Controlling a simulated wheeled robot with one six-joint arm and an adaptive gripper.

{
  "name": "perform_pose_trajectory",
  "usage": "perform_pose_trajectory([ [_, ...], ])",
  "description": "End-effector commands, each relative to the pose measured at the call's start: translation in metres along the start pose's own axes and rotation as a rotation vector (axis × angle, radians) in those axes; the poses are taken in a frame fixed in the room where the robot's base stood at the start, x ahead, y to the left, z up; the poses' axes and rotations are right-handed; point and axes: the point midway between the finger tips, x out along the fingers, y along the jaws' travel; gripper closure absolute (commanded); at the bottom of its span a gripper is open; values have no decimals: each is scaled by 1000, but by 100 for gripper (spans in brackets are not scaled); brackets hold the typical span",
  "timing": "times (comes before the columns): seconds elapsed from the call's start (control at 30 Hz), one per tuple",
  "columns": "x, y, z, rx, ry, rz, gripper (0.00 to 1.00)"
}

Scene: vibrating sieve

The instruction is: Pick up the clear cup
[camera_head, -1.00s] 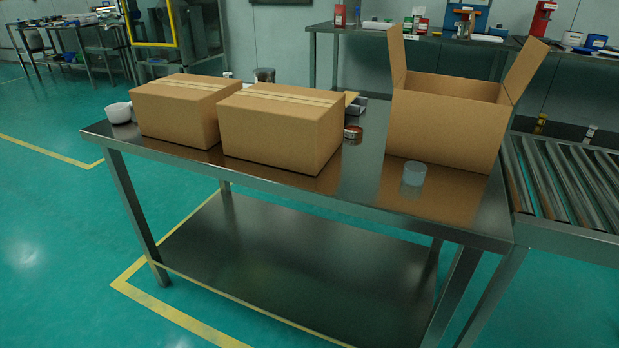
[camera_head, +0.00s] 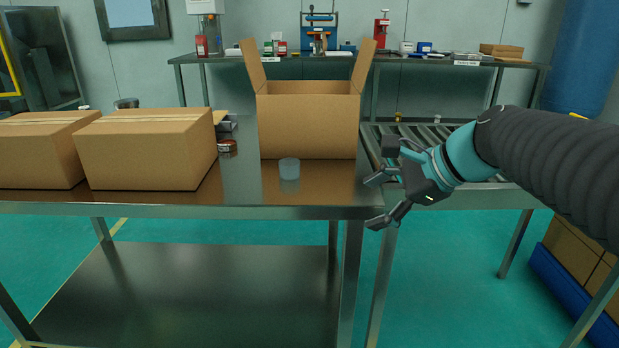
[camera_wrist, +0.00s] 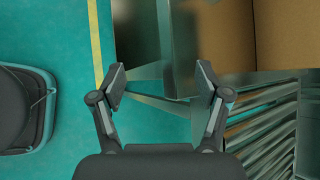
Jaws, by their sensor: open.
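The clear cup (camera_head: 289,169) stands upright on the metal table (camera_head: 240,185), in front of the open cardboard box (camera_head: 310,125). My gripper (camera_head: 374,201) is at the right of the cup in the head view, beyond the table's right end, with its fingers pointing left. It is open and empty, apart from the cup. In the wrist view my gripper (camera_wrist: 162,82) shows two spread fingers with the table corner (camera_wrist: 182,85) between and beyond them. I do not see the cup in the wrist view.
Two closed cardboard boxes (camera_head: 146,155) (camera_head: 40,150) stand on the table's left. A red-banded tin (camera_head: 227,147) lies between them and the open box. A roller conveyor (camera_head: 440,135) adjoins the table's right end. The tabletop around the cup is clear.

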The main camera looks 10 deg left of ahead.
Motion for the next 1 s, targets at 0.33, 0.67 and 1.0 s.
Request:
perform_pose_trajectory([
  [0.33,47,-99,24,540,-349,9,25],
  [0.67,78,-113,40,612,-400,25,25],
  [1.0,124,-119,59,610,-398,20,25],
])
